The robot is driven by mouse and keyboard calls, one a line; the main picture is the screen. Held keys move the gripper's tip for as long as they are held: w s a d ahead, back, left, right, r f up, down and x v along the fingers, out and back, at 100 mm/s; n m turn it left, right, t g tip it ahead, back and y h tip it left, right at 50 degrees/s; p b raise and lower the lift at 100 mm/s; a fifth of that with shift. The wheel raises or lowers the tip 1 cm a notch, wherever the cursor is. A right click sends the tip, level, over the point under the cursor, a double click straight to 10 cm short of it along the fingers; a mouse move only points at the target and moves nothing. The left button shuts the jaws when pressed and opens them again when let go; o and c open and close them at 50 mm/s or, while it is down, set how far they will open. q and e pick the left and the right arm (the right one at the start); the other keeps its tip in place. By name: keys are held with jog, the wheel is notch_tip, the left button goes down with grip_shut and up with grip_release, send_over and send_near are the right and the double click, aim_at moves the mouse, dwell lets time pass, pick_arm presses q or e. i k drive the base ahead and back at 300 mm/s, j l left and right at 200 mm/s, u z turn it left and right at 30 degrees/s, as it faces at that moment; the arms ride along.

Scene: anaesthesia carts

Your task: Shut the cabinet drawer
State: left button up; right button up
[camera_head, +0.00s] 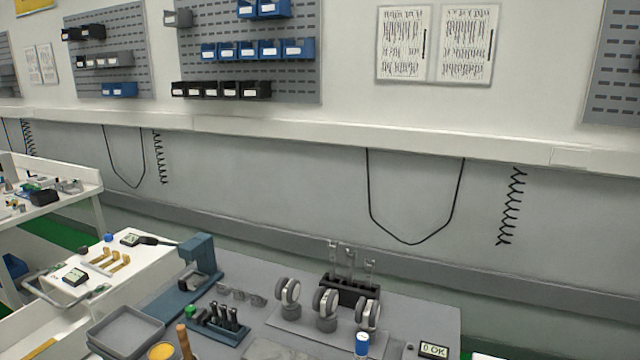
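A white cabinet or cart (150,262) stands at the left, with small items on its top. A grey curved bar that looks like a handle (45,290) shows at its left side. Below it, at the lower left edge, a white panel (22,326) may be part of a drawer. It is cut off by the frame, and I cannot tell how far any drawer stands open. Neither of my grippers is in view.
A grey worktop (285,345) in front holds a blue-grey stand (197,265), a grey tray (125,333), several wheel-like parts and a small display (433,350). Another white table (70,200) stands at far left. A wall with pegboards and bins runs behind.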

aim_at(39, 330)
jog(key=u, duration=1.85)
